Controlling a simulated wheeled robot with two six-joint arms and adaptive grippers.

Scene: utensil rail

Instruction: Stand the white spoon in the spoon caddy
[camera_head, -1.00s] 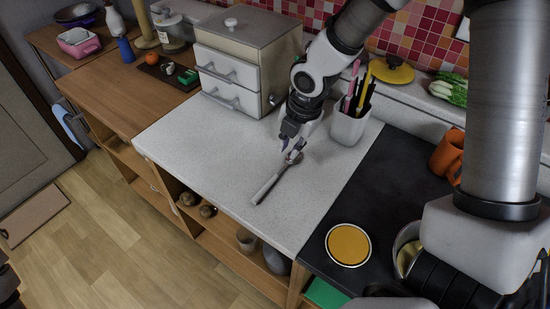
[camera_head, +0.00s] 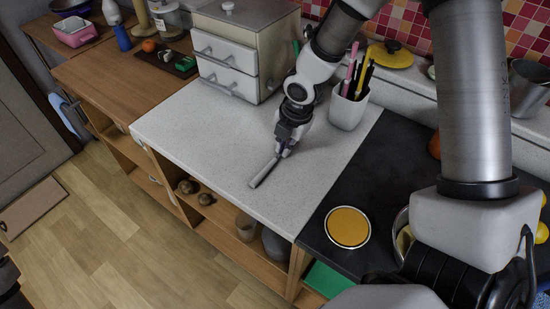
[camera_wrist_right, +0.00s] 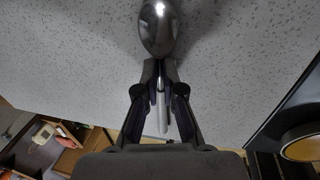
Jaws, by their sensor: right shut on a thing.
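The spoon lies on the pale speckled counter in the head view, where its light grey handle (camera_head: 263,174) points toward the front edge. My right gripper (camera_head: 282,151) points down over the spoon and hides its bowl there. In the right wrist view, the shiny metal bowl (camera_wrist_right: 159,28) shows beyond the fingertips. The fingers of the right gripper (camera_wrist_right: 159,76) are shut on the handle, whose pale end shows between them. A white holder (camera_head: 348,110) with pink, yellow and black utensils stands behind the gripper; I cannot tell whether it is the spoon caddy. My left gripper is out of view.
A white drawer box (camera_head: 243,55) stands at the back left of the counter. A dark cooktop (camera_head: 385,165) with a round orange-topped lid (camera_head: 347,227) lies to the right. A metal cup (camera_head: 528,88) stands at the far right. The counter left of the spoon is clear.

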